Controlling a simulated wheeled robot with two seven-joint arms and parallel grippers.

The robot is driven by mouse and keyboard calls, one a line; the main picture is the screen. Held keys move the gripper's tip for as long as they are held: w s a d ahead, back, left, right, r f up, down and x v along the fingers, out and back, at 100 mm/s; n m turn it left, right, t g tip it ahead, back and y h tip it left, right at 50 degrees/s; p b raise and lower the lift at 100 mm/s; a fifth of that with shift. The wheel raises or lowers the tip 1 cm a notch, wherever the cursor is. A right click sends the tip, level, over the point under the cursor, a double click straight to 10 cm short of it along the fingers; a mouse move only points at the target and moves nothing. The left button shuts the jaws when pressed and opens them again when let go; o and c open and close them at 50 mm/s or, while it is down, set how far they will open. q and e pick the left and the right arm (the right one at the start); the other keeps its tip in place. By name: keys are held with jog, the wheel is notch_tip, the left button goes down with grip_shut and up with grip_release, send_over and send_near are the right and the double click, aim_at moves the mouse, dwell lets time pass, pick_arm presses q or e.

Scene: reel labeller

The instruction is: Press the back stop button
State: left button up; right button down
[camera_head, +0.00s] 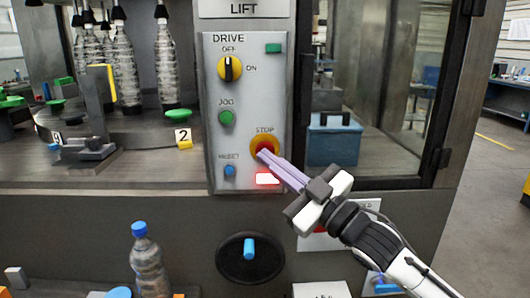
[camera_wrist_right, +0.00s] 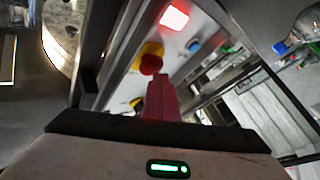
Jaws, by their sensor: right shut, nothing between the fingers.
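The stop button (camera_head: 264,143), a red cap on a yellow ring, is on the grey control panel (camera_head: 212,90) under the word STOP. In the right wrist view the red cap (camera_wrist_right: 150,65) shows just beyond the fingertips. My right gripper (camera_head: 265,156) is shut and empty, its fingers pointing up-left at the button. In the head view the fingertips cover the cap's lower part; I cannot tell whether they press it. The shut fingers also show in the right wrist view (camera_wrist_right: 160,80). My left gripper is not in view.
A blue box (camera_head: 334,145) is behind the glass at right. A bottle (camera_head: 147,260) stands below left.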

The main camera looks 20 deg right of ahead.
jog(key=shift+s+a, duration=0.15)
jog(key=shift+s, duration=0.4)
jog(key=shift+s+a+p, duration=0.15)
jog(key=shift+s+a, duration=0.1)
jog(key=shift+s, duration=0.55)
jog(key=shift+s+a+p, duration=0.1)
jog(key=shift+s+a, duration=0.1)
jog(key=shift+s, duration=0.65)
jog(key=shift+s+a+p, duration=0.15)
jog(key=shift+s+a, duration=0.1)
jog(key=shift+s, duration=0.55)
jog(key=s+f+m+g+h, duration=0.2)
jog(key=f+m+h, duration=0.1)
jog(key=f, duration=1)
jog(key=s+f+m+g+h, duration=0.2)
jog(key=f+m, duration=0.1)
jog(key=f, duration=1)
jog(key=s+a+f+m+g+h, duration=0.1)
jog(key=s+f+g, duration=0.5)
jog(key=s+f, duration=1.3)
notch_tip(320, 180, down, 3)
jog(key=shift+s+f+m+h, duration=0.25)
jog(key=shift+m+h, duration=0.35)
jog(key=shift+m, duration=0.3)
